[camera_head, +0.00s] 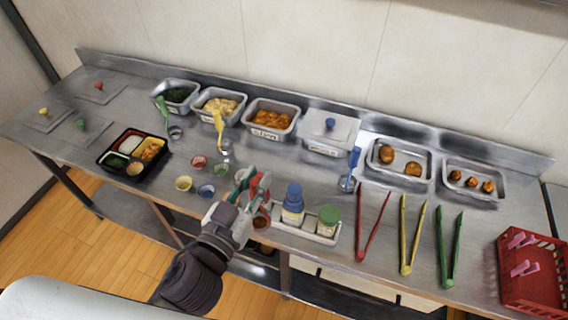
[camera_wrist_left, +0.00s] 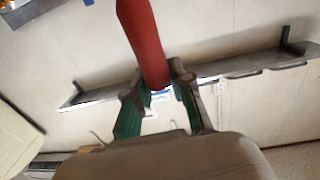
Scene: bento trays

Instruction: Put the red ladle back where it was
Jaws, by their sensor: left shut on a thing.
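My left gripper (camera_head: 252,188) is shut on the red ladle (camera_head: 265,182) above the front part of the steel counter, left of the bottle tray. In the left wrist view the ladle's red handle (camera_wrist_left: 145,42) rises from between the green-padded fingers (camera_wrist_left: 158,100). The ladle's bowl is hard to make out in the head view, partly hidden near the gripper. A yellow ladle (camera_head: 219,125) stands by the container of pale yellow food, a green ladle (camera_head: 163,108) by the dark green food, and a blue ladle (camera_head: 353,163) by the lidded container. My right gripper is not in view.
A white tray (camera_head: 282,229) with a blue-capped bottle (camera_head: 293,204) and a green-lidded jar (camera_head: 327,221) is close right of my gripper. Small coloured cups (camera_head: 184,183) lie left. A bento tray (camera_head: 111,151), tongs (camera_head: 372,226) and a red basket (camera_head: 516,292) stand farther off.

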